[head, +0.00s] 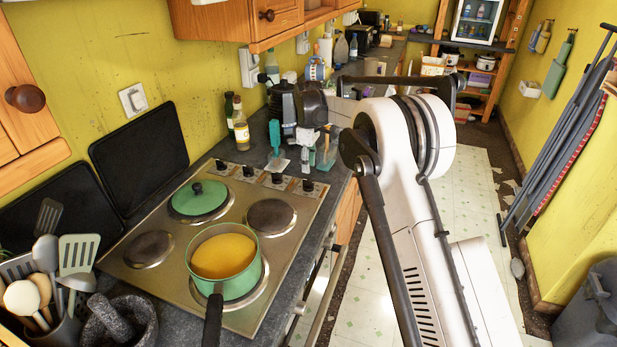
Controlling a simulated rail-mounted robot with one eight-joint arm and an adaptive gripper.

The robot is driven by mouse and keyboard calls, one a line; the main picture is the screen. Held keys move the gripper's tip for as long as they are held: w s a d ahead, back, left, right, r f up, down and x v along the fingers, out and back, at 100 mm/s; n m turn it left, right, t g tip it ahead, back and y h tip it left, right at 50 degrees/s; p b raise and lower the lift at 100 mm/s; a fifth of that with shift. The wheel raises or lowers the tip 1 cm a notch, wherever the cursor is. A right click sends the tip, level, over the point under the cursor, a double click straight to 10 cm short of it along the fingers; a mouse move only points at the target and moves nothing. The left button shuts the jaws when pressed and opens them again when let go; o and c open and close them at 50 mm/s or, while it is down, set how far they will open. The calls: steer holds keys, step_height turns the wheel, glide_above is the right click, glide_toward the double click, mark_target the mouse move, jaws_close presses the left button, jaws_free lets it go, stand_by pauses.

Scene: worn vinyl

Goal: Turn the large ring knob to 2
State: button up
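A steel hob (185,225) is set in the dark worktop, with a row of black knobs along its far right edge. From left to right I see a first knob (220,164), a second knob (249,171), a third knob (277,178) and a last knob (308,186). Their markings are too small to read, so I cannot tell which one serves the large ring or where each points. A green pot (229,284) of yellow liquid stands on the front right ring. My arm rises right of the hob; my gripper cannot be made out.
A green lid (198,197) covers the far left ring. Two rings, one near left (148,249) and one far right (271,217), are bare. Bottles (241,131) and small items crowd the worktop behind the knobs. A wall cupboard (245,20) hangs above. The floor (365,270) is clear.

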mark_target(309, 180)
steer(key=shift+f+b, duration=0.5)
steer(key=shift+f, duration=2.4)
steer(key=shift+f+b, duration=0.25)
steer(key=shift+b, duration=0.15)
